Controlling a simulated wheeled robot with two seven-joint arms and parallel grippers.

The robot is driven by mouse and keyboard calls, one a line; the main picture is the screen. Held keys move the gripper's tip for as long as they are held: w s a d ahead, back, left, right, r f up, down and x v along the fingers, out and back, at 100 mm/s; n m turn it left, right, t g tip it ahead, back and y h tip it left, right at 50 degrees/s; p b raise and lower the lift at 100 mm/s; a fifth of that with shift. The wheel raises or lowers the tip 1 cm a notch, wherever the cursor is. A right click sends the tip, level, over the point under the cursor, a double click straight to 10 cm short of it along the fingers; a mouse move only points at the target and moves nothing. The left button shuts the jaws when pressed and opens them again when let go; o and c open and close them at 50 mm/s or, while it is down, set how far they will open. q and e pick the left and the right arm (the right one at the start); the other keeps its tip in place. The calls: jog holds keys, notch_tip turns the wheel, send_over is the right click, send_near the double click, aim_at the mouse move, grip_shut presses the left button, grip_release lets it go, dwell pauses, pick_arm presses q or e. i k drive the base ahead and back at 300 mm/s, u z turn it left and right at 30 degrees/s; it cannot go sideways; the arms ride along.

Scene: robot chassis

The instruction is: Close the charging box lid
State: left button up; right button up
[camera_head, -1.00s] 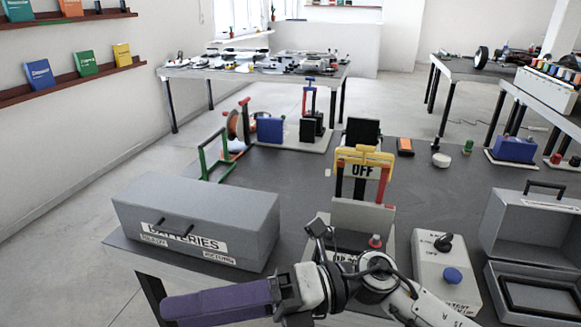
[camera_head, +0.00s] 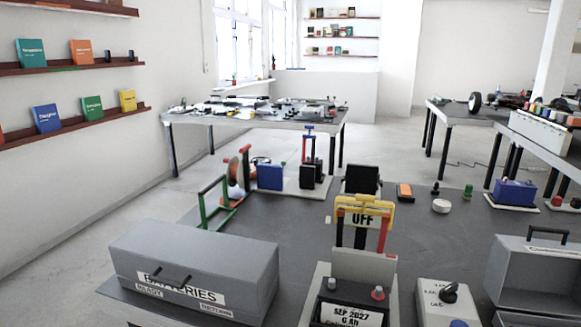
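A grey box (camera_head: 312,294) stands at the front middle of the table, with a grey panel (camera_head: 363,266) upright at its back, which looks like a raised lid. In front of the panel sits a dark unit with a white label (camera_head: 350,314) reading "SEP 2027 6 Ah" and a red knob (camera_head: 377,293). The frame's bottom edge cuts the box off. At the right edge is a grey case, its lid (camera_head: 530,268) with a black handle standing raised. The pictures do not say which of the two is the charging box. Neither of my grippers is in view.
A closed grey batteries box (camera_head: 200,265) stands at the left front. A yellow and red "OFF" frame (camera_head: 362,208) stands behind the middle box. A light control box (camera_head: 445,298) with knobs is to its right.

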aim_at(528, 274)
jog(key=u, duration=2.75)
jog(key=k, duration=0.75)
